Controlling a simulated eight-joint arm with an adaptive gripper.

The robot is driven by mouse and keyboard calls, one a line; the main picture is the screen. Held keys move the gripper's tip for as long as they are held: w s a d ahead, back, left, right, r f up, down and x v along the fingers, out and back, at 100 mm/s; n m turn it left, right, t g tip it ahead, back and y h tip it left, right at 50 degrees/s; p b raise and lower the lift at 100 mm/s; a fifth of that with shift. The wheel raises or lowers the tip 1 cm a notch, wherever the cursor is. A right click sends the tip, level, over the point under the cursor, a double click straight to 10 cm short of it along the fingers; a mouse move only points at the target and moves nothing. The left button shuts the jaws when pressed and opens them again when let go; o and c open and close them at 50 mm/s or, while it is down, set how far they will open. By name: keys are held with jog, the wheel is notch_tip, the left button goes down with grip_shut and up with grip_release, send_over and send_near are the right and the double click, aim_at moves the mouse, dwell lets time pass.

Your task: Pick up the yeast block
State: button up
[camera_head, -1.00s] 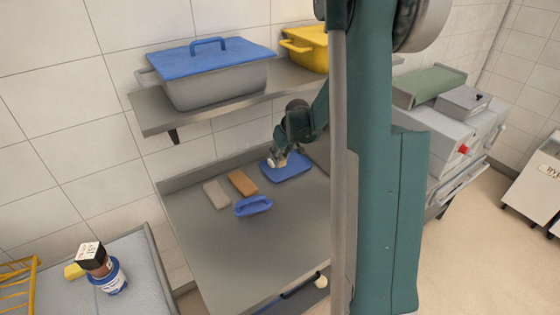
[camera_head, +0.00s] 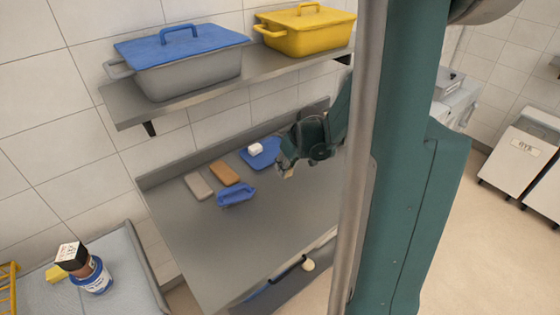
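No label marks the yeast block, so I cannot tell for certain which block it is. A small white block (camera_head: 255,149) sits on a flat blue tray (camera_head: 270,157) at the back of the steel table. A brown block (camera_head: 224,173) and a grey-beige block (camera_head: 199,187) lie to its left. My gripper (camera_head: 285,172) hangs over the table just right of and in front of the blue tray, apart from the white block. Its pale fingertips point down; they are too small to show the gap between them.
A blue handled tool (camera_head: 236,195) lies in front of the blocks on the steel table (camera_head: 215,245). A shelf (camera_head: 200,95) above holds a blue-lidded grey bin (camera_head: 185,70) and a yellow bin (camera_head: 305,35). A jar (camera_head: 95,278) stands lower left. The front of the table is clear.

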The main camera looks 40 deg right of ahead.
jog(key=shift+s, duration=0.65)
